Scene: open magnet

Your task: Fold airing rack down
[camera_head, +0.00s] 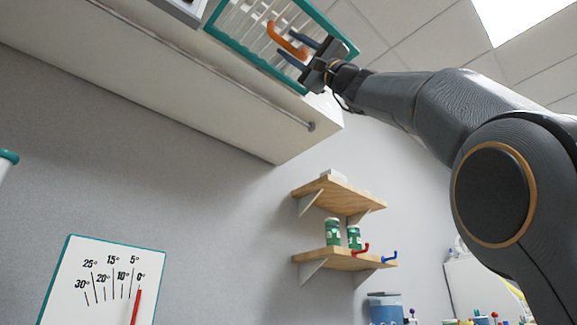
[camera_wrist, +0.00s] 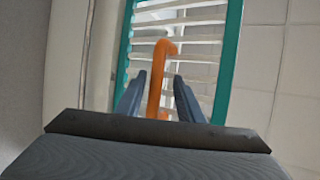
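The airing rack (camera_head: 249,34) has a teal frame with white slats and is up high at the top of the head view, against a pale overhead box. It also shows in the wrist view (camera_wrist: 228,65). An orange handle (camera_head: 283,39) is fixed to the rack. My gripper (camera_head: 303,52) is at the handle. In the wrist view my gripper's fingers (camera_wrist: 160,95) stand apart on either side of the orange handle (camera_wrist: 158,80), with gaps visible on both sides. The handle's lower end is hidden behind the gripper body.
The pale overhead box (camera_head: 150,75) with a metal rod (camera_head: 230,88) runs along the upper left. Wooden shelves (camera_head: 338,192) with green jars (camera_head: 333,232) and hooks are on the wall below. An angle-scale board (camera_head: 100,285) with a red pointer is at lower left.

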